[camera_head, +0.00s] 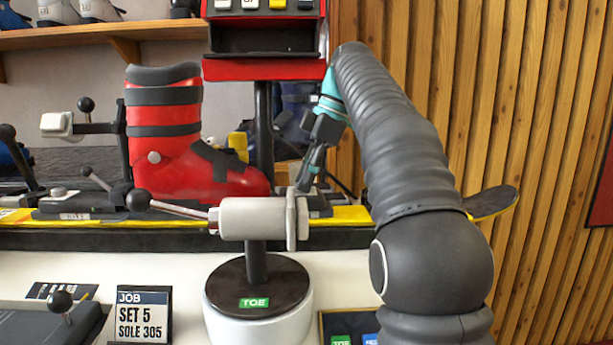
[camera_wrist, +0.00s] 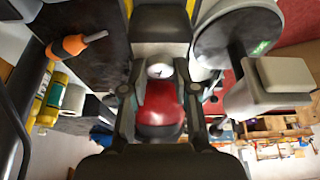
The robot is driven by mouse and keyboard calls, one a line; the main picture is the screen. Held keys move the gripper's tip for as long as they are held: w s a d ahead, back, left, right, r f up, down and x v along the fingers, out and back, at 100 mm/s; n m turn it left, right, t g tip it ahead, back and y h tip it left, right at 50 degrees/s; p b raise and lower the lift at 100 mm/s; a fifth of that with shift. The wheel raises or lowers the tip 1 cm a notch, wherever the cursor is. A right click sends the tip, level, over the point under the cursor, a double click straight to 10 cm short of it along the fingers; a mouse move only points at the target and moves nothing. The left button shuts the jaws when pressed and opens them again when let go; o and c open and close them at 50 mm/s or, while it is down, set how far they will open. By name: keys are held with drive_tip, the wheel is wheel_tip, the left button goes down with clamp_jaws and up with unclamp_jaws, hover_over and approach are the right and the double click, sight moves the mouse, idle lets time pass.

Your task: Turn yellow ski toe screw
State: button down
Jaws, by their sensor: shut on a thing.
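The yellow ski (camera_head: 350,215) lies across the bench with a red boot (camera_head: 165,135) standing on it. The boot also shows in the wrist view (camera_wrist: 160,108), between my fingers. My gripper (camera_head: 308,182) reaches down just off the boot's toe, over the ski's toe piece. In the wrist view, my gripper (camera_wrist: 160,88) has a finger on each side of a pale round screw head (camera_wrist: 160,70) and is shut on it. In the head view, the screw is hidden behind the fingers and a grey cylinder. Any turn mark on it is too small to read.
The grey cylinder (camera_head: 255,218) with a long lever stands in front of the ski on a round base labelled TOE (camera_head: 257,285). A job card (camera_head: 142,315) reads SET 5, SOLE 305. A red rack (camera_head: 265,69) stands behind. An orange-handled screwdriver (camera_wrist: 75,44) lies at the left.

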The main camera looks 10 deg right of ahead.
drive_tip(key=c, duration=0.9)
unclamp_jaws()
